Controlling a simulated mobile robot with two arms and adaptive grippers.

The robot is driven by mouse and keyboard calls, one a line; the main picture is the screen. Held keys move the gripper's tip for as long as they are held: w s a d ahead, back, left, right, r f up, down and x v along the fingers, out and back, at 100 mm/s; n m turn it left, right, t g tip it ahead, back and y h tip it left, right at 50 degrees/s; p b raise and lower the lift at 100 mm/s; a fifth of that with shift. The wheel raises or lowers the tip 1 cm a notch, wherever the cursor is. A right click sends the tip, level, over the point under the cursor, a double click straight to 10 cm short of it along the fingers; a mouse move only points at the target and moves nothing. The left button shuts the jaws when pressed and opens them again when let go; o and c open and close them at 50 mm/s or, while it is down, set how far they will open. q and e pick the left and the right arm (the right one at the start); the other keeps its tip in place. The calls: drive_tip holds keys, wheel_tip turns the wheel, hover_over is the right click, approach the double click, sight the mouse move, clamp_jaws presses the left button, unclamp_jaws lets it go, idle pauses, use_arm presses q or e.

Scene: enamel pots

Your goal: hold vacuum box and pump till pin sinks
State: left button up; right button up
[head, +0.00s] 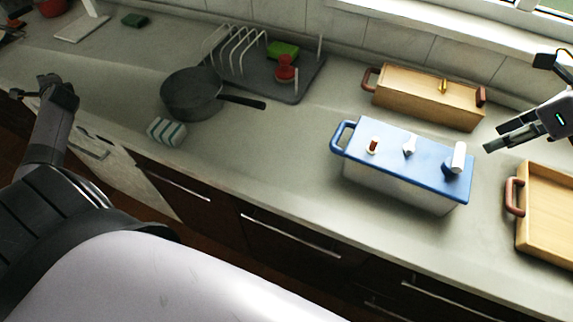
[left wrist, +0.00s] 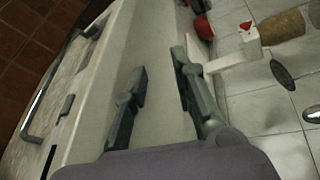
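The vacuum box (head: 400,185) stands on the counter with a blue lid, a pale body and a blue handle at its left end. On the lid are a small red-brown pin (head: 373,146) standing up in a white ring, a white knob (head: 409,147), and a white pump (head: 458,158) on a blue base near the right end. My right gripper (head: 488,145) is up and right of the pump, apart from it, with nothing seen between its fingers; its opening is unclear. My left gripper (head: 57,88) is far left, and its fingers are apart and empty in the left wrist view (left wrist: 160,90).
A wooden box (head: 425,98) stands behind the vacuum box. A wooden tray (head: 550,205) lies to its right. A dark pan (head: 192,95), a striped sponge (head: 166,131) and a dish rack (head: 300,85) are to the left. Counter between pan and vacuum box is clear.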

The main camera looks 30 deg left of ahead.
use_arm(q)
drive_tip(key=w+d+r+t+h, duration=0.25)
drive_tip(key=w+d+t, duration=0.4)
drive_tip(key=w, duration=0.75)
drive_tip(key=w+d+r+n+t+h, duration=0.1)
drive_tip(key=w+d+t+h, duration=0.1)
drive_tip(key=w+d, duration=0.5)
drive_tip(key=w+d+r+n+t+h, duration=0.1)
drive_tip(key=w+d+r+t, duration=0.15)
drive_tip(key=d, duration=0.85)
drive_tip(key=w+d+r+t+h, duration=0.1)
drive_tip(key=w+d+t+h, duration=0.1)
drive_tip(key=w+d, duration=0.5)
drive_tip(key=n+g+h, duration=0.1)
drive_tip(key=n+h, duration=1)
drive_tip(key=n, duration=0.2)
approach(338, 132)
drive_tip(key=x, duration=1)
drive_tip(key=shift+f, duration=0.45)
drive_tip(key=shift+c, duration=0.6)
